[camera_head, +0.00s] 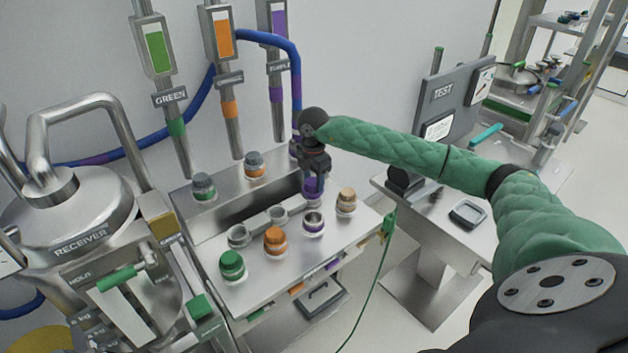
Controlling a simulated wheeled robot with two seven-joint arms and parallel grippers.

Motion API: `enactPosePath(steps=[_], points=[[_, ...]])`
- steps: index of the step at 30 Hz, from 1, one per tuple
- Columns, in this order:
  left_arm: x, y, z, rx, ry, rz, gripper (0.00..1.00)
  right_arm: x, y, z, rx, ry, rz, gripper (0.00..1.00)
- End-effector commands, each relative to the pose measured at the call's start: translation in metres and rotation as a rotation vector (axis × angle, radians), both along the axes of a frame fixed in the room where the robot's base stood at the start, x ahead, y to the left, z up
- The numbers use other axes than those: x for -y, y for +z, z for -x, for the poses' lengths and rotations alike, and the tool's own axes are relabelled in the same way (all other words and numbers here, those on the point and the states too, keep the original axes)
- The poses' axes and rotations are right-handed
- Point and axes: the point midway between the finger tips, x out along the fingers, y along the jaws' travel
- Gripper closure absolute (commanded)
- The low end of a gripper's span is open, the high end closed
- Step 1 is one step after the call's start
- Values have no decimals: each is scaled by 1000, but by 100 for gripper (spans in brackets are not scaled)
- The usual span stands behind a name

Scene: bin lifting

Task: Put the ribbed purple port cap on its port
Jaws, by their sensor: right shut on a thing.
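My right gripper (315,177) points down over the right part of the steel bench (350,226). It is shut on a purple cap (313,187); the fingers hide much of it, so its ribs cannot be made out. A silvery part shows just below the cap; I cannot tell whether the cap touches it. Just in front stands a short round silver fitting with a purple band (314,224), with a dark ring on top. My left gripper is not in view.
A green cap (232,265), an orange cap (275,241) and a tan-topped fitting (346,201) stand nearby. Grey-topped green (204,188) and orange (254,166) fittings are at the back. The receiver tank (85,215) is left; a side table (440,225) is right.

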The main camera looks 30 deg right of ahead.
Motion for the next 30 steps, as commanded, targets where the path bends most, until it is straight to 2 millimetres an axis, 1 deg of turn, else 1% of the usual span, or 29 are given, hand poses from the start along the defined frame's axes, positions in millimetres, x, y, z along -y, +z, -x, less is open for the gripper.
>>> enactPosePath(steps=[5,22,24,30], points=[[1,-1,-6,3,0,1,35,0,-10,0,0,3,0,84],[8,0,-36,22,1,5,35,0,-55,1,-1,3,0,84],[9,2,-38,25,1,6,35,0,-52,0,0,3,0,84],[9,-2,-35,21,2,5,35,0,-48,0,1,3,0,84]])
